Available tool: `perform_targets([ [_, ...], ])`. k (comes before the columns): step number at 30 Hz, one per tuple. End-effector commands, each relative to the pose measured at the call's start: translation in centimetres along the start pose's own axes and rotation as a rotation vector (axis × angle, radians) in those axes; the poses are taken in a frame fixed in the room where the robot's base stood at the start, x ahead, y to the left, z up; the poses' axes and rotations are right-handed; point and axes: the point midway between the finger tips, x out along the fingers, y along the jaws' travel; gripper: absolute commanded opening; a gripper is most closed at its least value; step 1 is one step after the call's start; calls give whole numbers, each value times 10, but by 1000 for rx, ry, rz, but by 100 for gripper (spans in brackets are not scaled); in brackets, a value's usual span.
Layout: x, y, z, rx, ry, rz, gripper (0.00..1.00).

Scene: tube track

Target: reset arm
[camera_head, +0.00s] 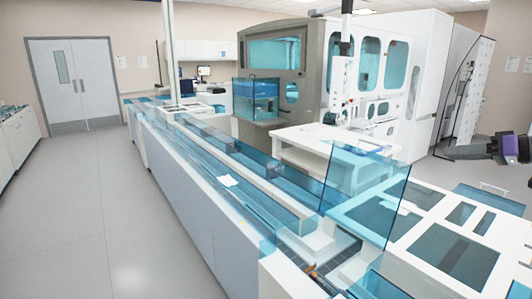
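I cannot make out my gripper or its fingers for certain in the head view. A dark device with a purple panel (502,149) shows at the right edge, partly cut off by the frame. I cannot tell whether it is part of my arm or equipment of the room. No held object is visible. The tube track (215,152) is a long white bench line with blue see-through covers. It runs from the far left to the near right.
A white and blue panelled module (445,240) fills the near right. A clear blue upright screen (365,190) stands beside it. A large grey and white analyser (325,65) stands behind the track. Grey floor (95,200) is open on the left, towards double doors (72,85).

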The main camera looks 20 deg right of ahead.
Motion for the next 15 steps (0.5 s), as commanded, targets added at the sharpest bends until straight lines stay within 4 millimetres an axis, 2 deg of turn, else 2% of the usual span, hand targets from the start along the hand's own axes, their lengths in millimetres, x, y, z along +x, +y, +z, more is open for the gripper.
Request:
perform_targets([
  [9, -21, 31, -46, 18, 162, 198, 32],
  [12, -27, 48, -49, 31, 223, 279, 32],
  [15, -28, 65, -43, 45, 282, 361, 32],
])
